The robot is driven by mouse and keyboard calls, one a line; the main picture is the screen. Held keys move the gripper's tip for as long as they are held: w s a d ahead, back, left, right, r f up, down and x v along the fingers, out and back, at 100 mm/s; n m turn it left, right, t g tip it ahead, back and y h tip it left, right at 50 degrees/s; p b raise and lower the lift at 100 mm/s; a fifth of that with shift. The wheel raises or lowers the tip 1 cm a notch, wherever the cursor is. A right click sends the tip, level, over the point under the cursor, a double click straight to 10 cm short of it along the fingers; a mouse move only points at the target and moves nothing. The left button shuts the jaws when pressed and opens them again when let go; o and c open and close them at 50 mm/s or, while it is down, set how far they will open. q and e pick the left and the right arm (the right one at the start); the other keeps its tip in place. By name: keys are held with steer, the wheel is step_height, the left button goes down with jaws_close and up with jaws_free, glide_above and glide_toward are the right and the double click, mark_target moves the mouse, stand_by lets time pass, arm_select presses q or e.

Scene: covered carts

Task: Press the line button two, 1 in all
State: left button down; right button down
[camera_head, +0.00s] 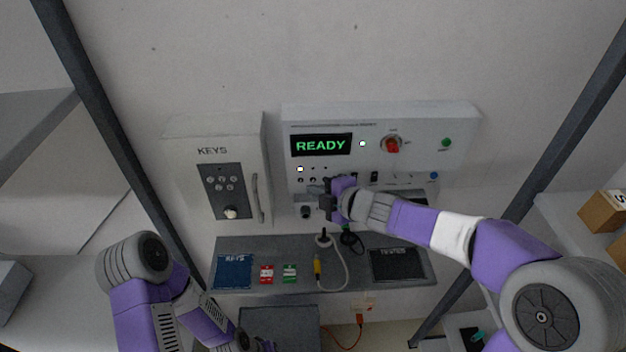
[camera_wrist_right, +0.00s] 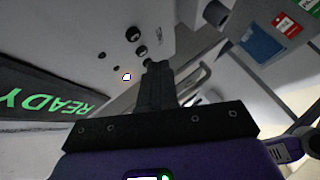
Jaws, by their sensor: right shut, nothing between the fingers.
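The grey control panel (camera_head: 462,125) hangs on the wall with a green READY display (camera_head: 321,146). Below the display is a row of small lamps, the leftmost lit (camera_head: 300,169), over a row of dark round buttons (camera_head: 300,180). In the right wrist view the buttons show as dark knobs, the middle one (camera_wrist_right: 141,50) just beyond my fingertips; their labels are unreadable. My right gripper (camera_head: 318,189) is shut and empty, its tips (camera_wrist_right: 153,66) at the button row, partly covering one knob. I cannot tell whether they touch. My left gripper (camera_head: 262,345) is low at the bottom edge, its jaws unclear.
The panel also has a red knob (camera_head: 393,145), a green button (camera_head: 446,142) and a blue one (camera_head: 435,175). A KEYS cabinet (camera_head: 180,150) hangs to the left. A grey shelf (camera_head: 335,284) below holds red and green tags, a yellow tool and a cable.

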steer(key=shift+w, duration=0.15)
steer(key=shift+w, duration=0.3)
steer(key=shift+w+p, duration=0.3)
steer(key=shift+p, duration=0.1)
stand_by(0.4)
steer(key=shift+s, duration=0.1)
steer(key=shift+s+b, duration=0.3)
steer(key=shift+s, duration=0.35)
steer(key=s+b, duration=0.1)
steer(key=s, duration=0.4)
steer(key=shift+b, duration=0.35)
